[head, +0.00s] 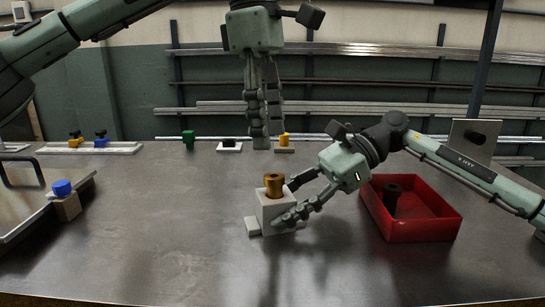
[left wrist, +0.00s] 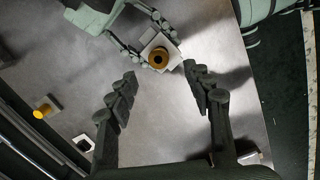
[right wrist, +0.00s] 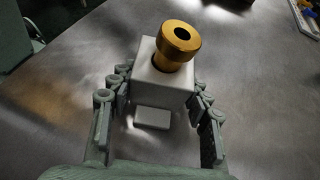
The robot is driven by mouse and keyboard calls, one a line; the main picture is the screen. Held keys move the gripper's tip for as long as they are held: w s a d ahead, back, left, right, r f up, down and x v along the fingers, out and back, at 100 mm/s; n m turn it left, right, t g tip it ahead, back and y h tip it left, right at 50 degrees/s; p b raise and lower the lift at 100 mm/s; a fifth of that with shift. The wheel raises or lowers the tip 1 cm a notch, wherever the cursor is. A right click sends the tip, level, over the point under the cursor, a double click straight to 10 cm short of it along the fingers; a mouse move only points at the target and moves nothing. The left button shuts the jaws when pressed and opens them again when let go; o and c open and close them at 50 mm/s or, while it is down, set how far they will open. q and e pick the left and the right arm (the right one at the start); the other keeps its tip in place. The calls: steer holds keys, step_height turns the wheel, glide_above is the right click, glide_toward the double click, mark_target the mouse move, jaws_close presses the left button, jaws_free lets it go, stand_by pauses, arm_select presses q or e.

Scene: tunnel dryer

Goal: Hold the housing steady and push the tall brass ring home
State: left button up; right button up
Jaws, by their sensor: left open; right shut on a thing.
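The housing (head: 270,208) is a white block on a flat base, standing on the table. It also shows in the right wrist view (right wrist: 160,88). The tall brass ring (head: 274,183) is upright in its top and stands well proud of it; its flanged top with a dark hole shows in the right wrist view (right wrist: 179,40) and the left wrist view (left wrist: 158,58). My right gripper (head: 290,203) is shut on the housing, a finger on either side. My left gripper (head: 262,142) is above and behind the housing, pointing down, its fingers apart and empty.
A red tray (head: 410,232) with a dark ring (head: 392,197) stands right of the housing. At the left are a metal tray (head: 30,205) and a block with a blue knob (head: 62,188). Small fixtures line the back edge. The table's front is clear.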

mark_target(274, 176)
arm_select(q)
steer(key=shift+a+r, duration=0.2)
steer(key=shift+r, duration=1.35)
steer(key=shift+c, duration=0.4)
steer(key=shift+c, duration=1.2)
steer(key=shift+d+f+m, duration=0.1)
steer(key=shift+m, duration=0.4)
steer(key=shift+c, duration=1.3)
steer(key=m, duration=0.3)
steer(key=shift+d+f+y, duration=0.25)
steer(key=shift+d+y, duration=0.05)
steer(key=c, duration=0.5)
steer(key=m, duration=0.4)
steer(key=shift+s+d+f, duration=0.1)
steer(key=shift+d+f, duration=0.1)
steer(key=shift+f, duration=0.15)
jaws_close()
steer(key=m, duration=0.2)
steer(key=f+m, duration=0.1)
steer(key=m, duration=0.1)
steer(key=shift+m+y, duration=0.4)
steer(key=shift+f, duration=2.95)
